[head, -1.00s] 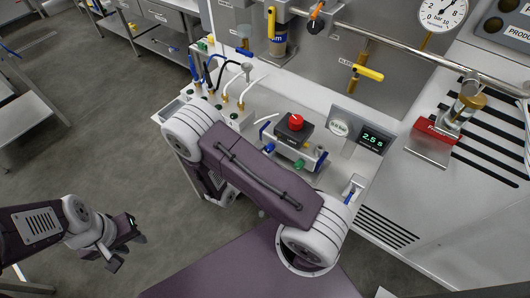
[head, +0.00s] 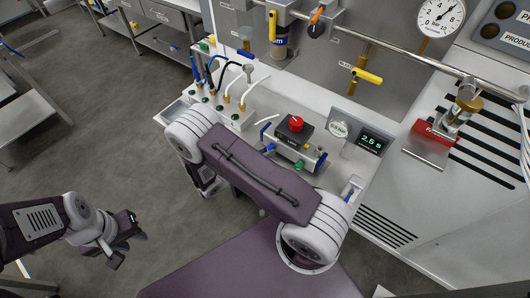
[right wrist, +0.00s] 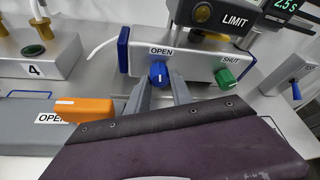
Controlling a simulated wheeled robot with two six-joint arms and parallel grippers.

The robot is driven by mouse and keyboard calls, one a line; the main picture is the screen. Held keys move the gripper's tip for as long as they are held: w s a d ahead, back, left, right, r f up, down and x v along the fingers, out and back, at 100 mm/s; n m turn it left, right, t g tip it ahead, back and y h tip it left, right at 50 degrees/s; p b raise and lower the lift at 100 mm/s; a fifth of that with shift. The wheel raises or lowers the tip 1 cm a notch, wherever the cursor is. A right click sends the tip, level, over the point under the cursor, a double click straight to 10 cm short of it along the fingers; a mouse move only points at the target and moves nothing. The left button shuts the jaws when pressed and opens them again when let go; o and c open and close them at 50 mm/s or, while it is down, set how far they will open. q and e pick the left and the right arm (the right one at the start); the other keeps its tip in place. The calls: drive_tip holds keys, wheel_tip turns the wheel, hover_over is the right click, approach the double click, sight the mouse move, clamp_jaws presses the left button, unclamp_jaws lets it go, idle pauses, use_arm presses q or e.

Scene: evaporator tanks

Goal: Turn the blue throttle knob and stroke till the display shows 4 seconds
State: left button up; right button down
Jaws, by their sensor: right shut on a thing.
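The blue throttle knob (right wrist: 158,73) sits under the OPEN label on a pale valve block (right wrist: 198,62) in the right wrist view. My right gripper (right wrist: 160,88) is shut on this knob, with one grey finger on each side. My left gripper (head: 125,240) hangs over the floor at the lower left, fingers apart and empty.
A green knob (right wrist: 224,78) labelled SHUT is right of the blue one. A dark LIMIT box with a red knob (head: 296,122) stands above. An orange handle (right wrist: 84,108) lies at the left of the wrist view. A blue lever (right wrist: 296,88) is at the right.

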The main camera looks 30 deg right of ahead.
idle(0.4)
drive_tip(key=c, duration=1.1)
unclamp_jaws()
